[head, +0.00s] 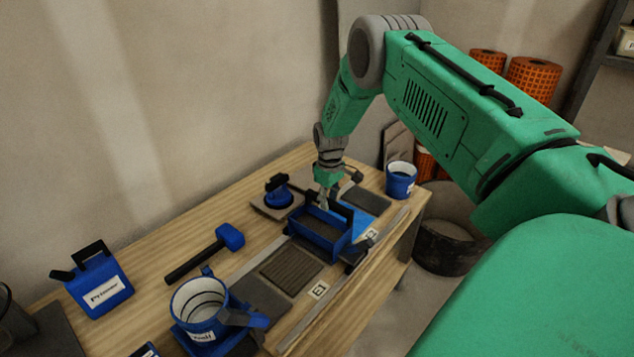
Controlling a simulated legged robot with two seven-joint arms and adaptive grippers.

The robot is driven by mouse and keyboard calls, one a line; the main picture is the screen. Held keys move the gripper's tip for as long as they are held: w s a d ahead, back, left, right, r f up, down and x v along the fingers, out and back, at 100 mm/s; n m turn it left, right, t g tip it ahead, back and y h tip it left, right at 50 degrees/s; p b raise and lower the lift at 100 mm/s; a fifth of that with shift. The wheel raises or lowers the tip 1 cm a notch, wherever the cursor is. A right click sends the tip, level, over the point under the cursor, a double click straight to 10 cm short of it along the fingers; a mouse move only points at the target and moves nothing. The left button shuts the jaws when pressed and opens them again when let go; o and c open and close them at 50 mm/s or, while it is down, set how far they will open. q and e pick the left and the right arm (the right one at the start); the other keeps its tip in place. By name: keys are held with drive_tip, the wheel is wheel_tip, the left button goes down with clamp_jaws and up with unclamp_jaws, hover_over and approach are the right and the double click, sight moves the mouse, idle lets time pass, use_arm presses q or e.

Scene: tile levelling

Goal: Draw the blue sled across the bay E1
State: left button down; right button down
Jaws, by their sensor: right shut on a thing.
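The blue sled (348,240), an open box-like frame, sits across the strip of bays on the wooden bench. My right gripper (325,203) comes down from above at the sled's far side and is shut on it; the fingertips are small and partly hidden. Bay E1 (291,270) is a ribbed grey-brown patch just to the near left of the sled, with a white E1 label (319,290) beside it. A bright blue patch (368,202) lies on the other side of the sled. My left gripper is not in view.
A blue mallet (230,237) lies left of the bays. A labelled blue container (102,287) stands farther left. A large blue bucket (199,303) stands near the strip's near end. A blue cup (400,180) stands at the far right. A metal rail (335,290) runs along the bench edge.

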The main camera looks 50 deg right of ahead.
drive_tip(key=shift+d, duration=0.4)
drive_tip(key=c, duration=1.4)
unclamp_jaws()
drive_tip(key=shift+f, duration=0.1)
drive_tip(key=shift+w+r, duration=0.1)
drive_tip(key=shift+r, duration=0.1)
wheel_tip(320, 180, up, 12)
drive_tip(key=shift+f, duration=0.25)
drive_tip(key=shift+f, duration=0.1)
